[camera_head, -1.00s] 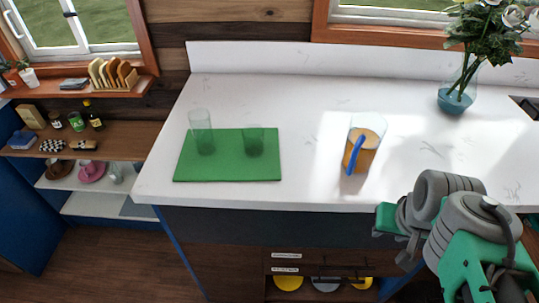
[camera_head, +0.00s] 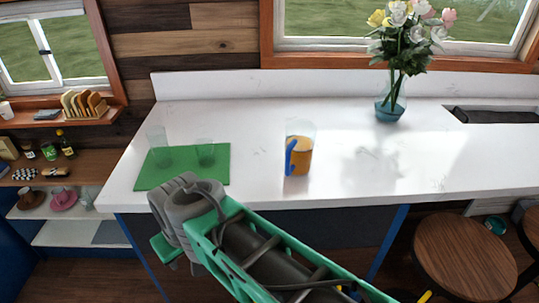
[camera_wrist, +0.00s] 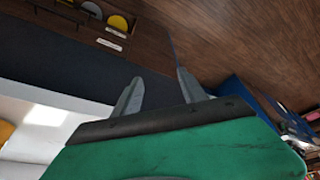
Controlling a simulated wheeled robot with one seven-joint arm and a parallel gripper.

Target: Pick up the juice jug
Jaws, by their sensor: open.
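The juice jug (camera_head: 299,150) is clear with orange juice in it and a blue handle on its left front side. It stands upright on the white counter (camera_head: 350,185), right of the green mat. In the wrist view an orange patch (camera_wrist: 6,131) shows at the left edge, probably the jug. My gripper is open and empty in the wrist view (camera_wrist: 158,92), with its two grey fingers apart. In the head view my arm is in front of the counter, lower and left of the jug; the fingers cannot be made out there.
A green mat (camera_head: 215,178) with two clear glasses (camera_head: 157,146) (camera_head: 205,152) lies on the left of the counter. A vase of flowers (camera_head: 391,98) stands at the back right. Stools (camera_head: 465,255) stand at the lower right. The counter right of the jug is clear.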

